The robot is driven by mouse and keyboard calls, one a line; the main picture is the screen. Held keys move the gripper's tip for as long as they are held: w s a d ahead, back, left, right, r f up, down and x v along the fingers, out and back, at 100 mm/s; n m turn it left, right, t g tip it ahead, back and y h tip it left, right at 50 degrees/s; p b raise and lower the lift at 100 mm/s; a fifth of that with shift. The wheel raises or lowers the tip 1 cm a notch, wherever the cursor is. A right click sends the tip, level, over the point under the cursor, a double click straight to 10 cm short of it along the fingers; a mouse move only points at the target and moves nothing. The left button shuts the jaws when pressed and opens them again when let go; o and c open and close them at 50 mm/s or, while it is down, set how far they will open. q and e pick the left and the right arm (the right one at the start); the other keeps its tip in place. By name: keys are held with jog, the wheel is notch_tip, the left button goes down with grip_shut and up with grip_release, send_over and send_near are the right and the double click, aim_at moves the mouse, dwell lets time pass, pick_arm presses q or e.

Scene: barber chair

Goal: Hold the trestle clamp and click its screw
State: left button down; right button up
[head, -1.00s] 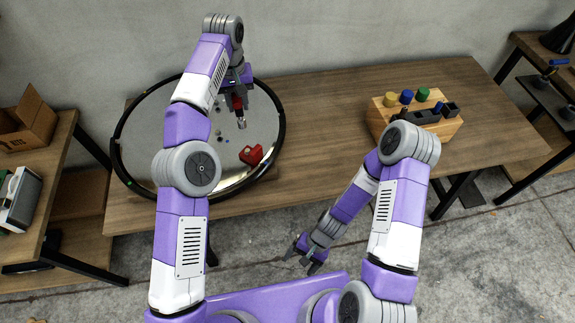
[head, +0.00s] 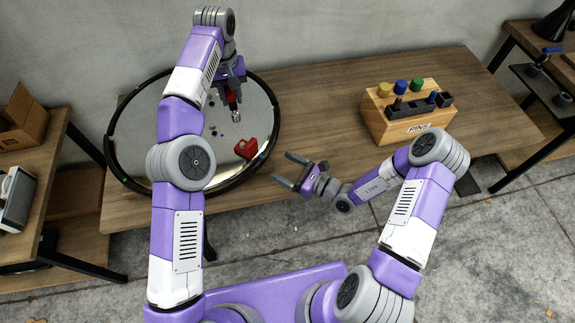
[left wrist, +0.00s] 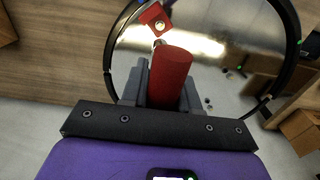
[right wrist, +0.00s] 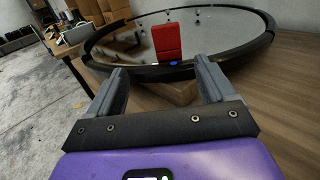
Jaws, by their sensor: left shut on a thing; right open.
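A red block-like part (head: 246,148), which looks like the trestle clamp, sits by the near right rim of a round mirror-like disc (head: 140,186). In the left wrist view the red clamp (left wrist: 152,14) shows a round metal screw head (left wrist: 159,25). My left gripper (head: 231,97) is shut on a red-handled driver (left wrist: 172,75), held over the disc with its metal tip (head: 236,116) downward, apart from the clamp. My right gripper (head: 283,170) is open and empty at the table's front edge, facing the clamp. The right wrist view shows the clamp (right wrist: 167,42) ahead between the fingers.
The disc has a raised black rim (head: 277,120) and small dark and blue bits lie on it. A wooden block labelled PINS (head: 385,133) stands at the right with coloured knobs. The table (head: 325,110) between disc and block is clear. Side shelves stand left and right.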

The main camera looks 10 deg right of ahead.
aim_at(253, 147)
jog(key=shift+t, duration=0.3)
jog(key=x, duration=1.2)
jog(key=shift+w+d, duration=0.25)
jog(key=shift+w, duration=0.05)
jog(key=shift+c, duration=0.2)
grip_shut()
dwell(0.9)
